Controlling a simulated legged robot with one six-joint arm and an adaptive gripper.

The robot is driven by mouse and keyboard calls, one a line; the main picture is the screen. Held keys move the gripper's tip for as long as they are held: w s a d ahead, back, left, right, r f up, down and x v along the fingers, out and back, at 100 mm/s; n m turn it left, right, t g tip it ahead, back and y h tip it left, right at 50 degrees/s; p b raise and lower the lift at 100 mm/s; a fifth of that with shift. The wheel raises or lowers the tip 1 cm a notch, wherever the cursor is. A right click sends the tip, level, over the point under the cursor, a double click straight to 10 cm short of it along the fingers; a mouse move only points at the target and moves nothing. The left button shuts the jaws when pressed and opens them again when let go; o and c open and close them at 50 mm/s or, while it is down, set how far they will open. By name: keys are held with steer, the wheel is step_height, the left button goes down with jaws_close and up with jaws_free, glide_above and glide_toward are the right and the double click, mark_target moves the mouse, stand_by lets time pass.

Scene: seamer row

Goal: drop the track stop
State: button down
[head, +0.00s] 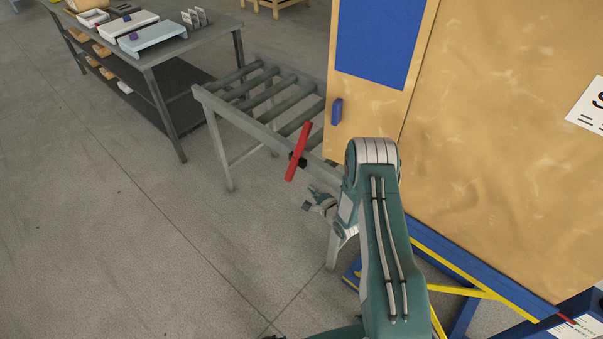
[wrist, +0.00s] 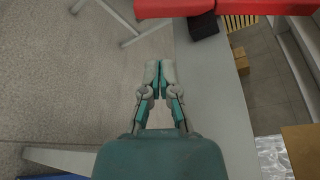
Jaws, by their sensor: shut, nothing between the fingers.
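The track stop is a red bar (head: 299,151) on a small black block (head: 296,163) at the side rail of the roller track. It slants in the head view, its upper end leaning right. In the wrist view the red bar (wrist: 232,8) crosses the top right, with the black block (wrist: 202,25) under it. My gripper (head: 308,205) is below and slightly right of the bar in the head view. In the wrist view my gripper (wrist: 158,72) has its fingers together, empty and apart from the bar, beside the grey rail (wrist: 203,90).
The roller track (head: 262,98) runs back from my arm. A tall tan cabinet (head: 480,130) with a blue handle (head: 337,111) stands close on the right. A workbench (head: 165,48) with trays is at the back left. Floor (head: 130,240) at the left is clear.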

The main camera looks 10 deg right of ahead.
mark_target(289, 177)
steer(key=x, duration=1)
steer(key=shift+s+a+r+m, duration=0.2)
steer(key=shift+s+a+m, duration=0.05)
steer(key=shift+a+m, duration=0.2)
stand_by(0.3)
steer(key=shift+s+a+r+g, duration=0.3)
steer(key=shift+s+a+r, duration=0.65)
steer(key=shift+a, duration=0.25)
steer(key=r, duration=0.1)
steer(key=a+r, duration=0.1)
steer(key=s+r, duration=0.1)
steer(key=shift+a+r, duration=0.3)
steer(key=shift+r, duration=0.05)
